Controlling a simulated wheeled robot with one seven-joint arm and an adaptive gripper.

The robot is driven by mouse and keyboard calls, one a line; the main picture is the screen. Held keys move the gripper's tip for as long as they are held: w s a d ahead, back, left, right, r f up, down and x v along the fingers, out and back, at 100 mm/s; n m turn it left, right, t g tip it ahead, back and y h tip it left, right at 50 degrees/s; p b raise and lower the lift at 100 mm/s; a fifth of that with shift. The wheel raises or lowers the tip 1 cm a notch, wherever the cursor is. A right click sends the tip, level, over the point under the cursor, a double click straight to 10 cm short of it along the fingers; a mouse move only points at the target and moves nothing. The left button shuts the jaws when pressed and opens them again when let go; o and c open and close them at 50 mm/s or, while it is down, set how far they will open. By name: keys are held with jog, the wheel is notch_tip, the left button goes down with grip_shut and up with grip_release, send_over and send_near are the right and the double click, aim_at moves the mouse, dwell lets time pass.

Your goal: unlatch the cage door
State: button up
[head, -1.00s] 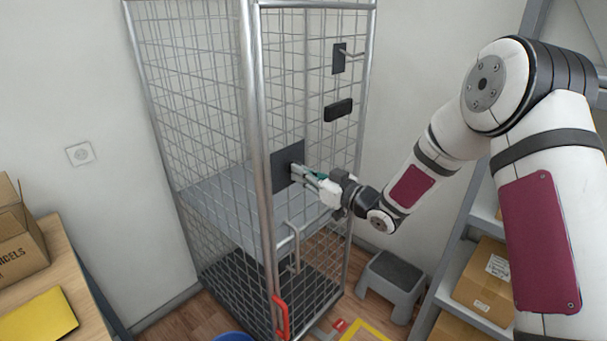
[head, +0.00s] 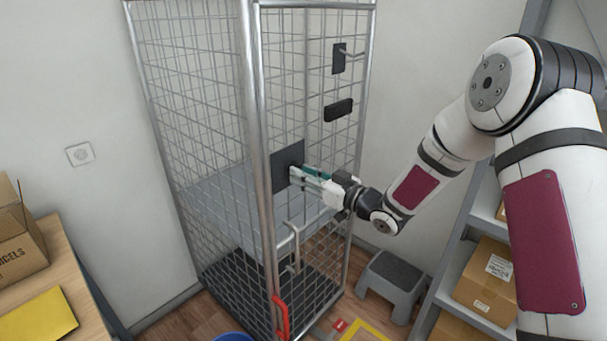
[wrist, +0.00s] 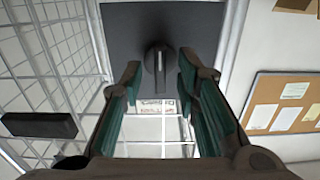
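The cage (head: 258,120) is a tall wire-mesh roll cage, and its front door looks closed. A dark square latch plate (head: 282,153) sits on the door; it fills the top of the wrist view (wrist: 205,30). A dark knob with a lighter stripe, the latch handle (wrist: 157,60), stands on the plate, its bar roughly upright in the wrist view. My gripper (wrist: 159,78) is open, its teal-padded fingers either side of the handle with gaps showing. In the head view, my gripper (head: 295,174) is at the plate and hides the handle. Contact cannot be told.
A black block (head: 338,110) and a hook plate (head: 339,59) are on the mesh above. A bent bar (head: 290,240) and red handle (head: 281,317) are lower down. A grey step stool (head: 390,283) and shelf boxes (head: 484,280) stand right, a table (head: 75,260) left.

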jog(key=v, duration=1.1)
jog(key=shift+s+d, duration=0.1)
jog(key=shift+d, duration=0.05)
jog(key=w+d+r+m+t+h, duration=0.1)
jog(key=d+r+m+h, duration=0.1)
jog(key=d+r+h, duration=0.55)
jog(key=s+d+r+m+g+h, duration=0.1)
jog(key=s+d+r+m+h, duration=0.35)
jog(key=s+d+h, duration=0.3)
jog(key=s+m+g, duration=0.3)
jog(key=s+g, duration=0.2)
jog(key=s, duration=2.1)
jog(key=shift+s+a+r+m+g+y, duration=0.25)
jog(key=shift+s+r+m+g+y, duration=0.05)
jog(key=shift+s+r+m+y, duration=0.1)
